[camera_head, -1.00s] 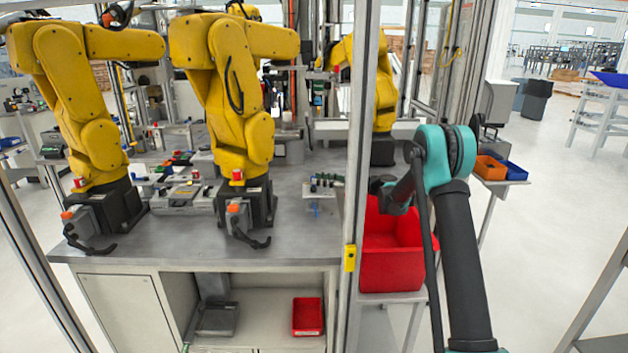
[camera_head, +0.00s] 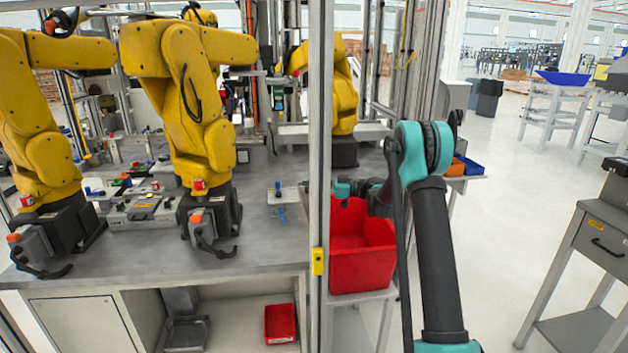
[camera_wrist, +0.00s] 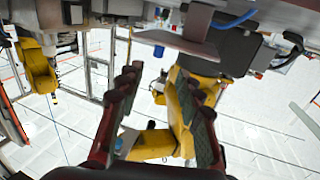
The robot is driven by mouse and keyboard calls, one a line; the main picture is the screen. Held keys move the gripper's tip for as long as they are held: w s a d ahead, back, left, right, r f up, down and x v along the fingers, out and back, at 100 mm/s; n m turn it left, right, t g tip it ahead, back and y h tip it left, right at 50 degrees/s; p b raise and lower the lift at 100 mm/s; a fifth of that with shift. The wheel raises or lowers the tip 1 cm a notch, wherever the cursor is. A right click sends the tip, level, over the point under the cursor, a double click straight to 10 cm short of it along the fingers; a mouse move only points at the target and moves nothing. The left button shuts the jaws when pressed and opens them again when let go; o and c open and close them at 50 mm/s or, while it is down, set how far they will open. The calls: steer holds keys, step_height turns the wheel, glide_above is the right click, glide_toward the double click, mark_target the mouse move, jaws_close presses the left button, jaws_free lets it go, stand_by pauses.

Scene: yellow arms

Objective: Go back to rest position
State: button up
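My arm stands in the right half of the head view, bent at a teal joint. Its end reaches behind and above a red bin. My gripper (camera_head: 352,188) shows there only in part, small, dark and teal, close to the metal post. In the wrist view my gripper (camera_wrist: 160,78) has its two dark red and green fingers well apart, with nothing held between them. A yellow arm (camera_wrist: 183,115) shows in the background beyond the fingers.
The red bin (camera_head: 362,262) stands on a small stand below my arm. A metal post (camera_head: 319,130) rises just left of it. Yellow robot arms (camera_head: 190,95) stand on the grey workbench (camera_head: 265,245). A drawer cart (camera_head: 600,240) is at the right; open floor (camera_head: 510,190) lies before it.

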steer(key=s+d+f+m+t+h, duration=0.1)
steer(key=s+d+f+m+h, duration=0.3)
steer(key=s+d, duration=0.5)
steer(key=s+d+f+m+h, duration=0.4)
steer(key=s+d+m+h, duration=0.3)
steer(key=s, duration=1.3)
steer(key=s+d+f+m+t+h, duration=0.1)
steer(key=s+d+f+m+h, duration=0.3)
steer(key=s+d, duration=0.7)
steer(key=s+m+h, duration=0.1)
steer(key=s+h, duration=0.1)
steer(key=s, duration=0.2)
steer(key=shift+d+f+m+t+h, duration=0.3)
steer(key=shift+d+f+m+h, duration=0.05)
steer(key=shift+f+m+h, duration=0.05)
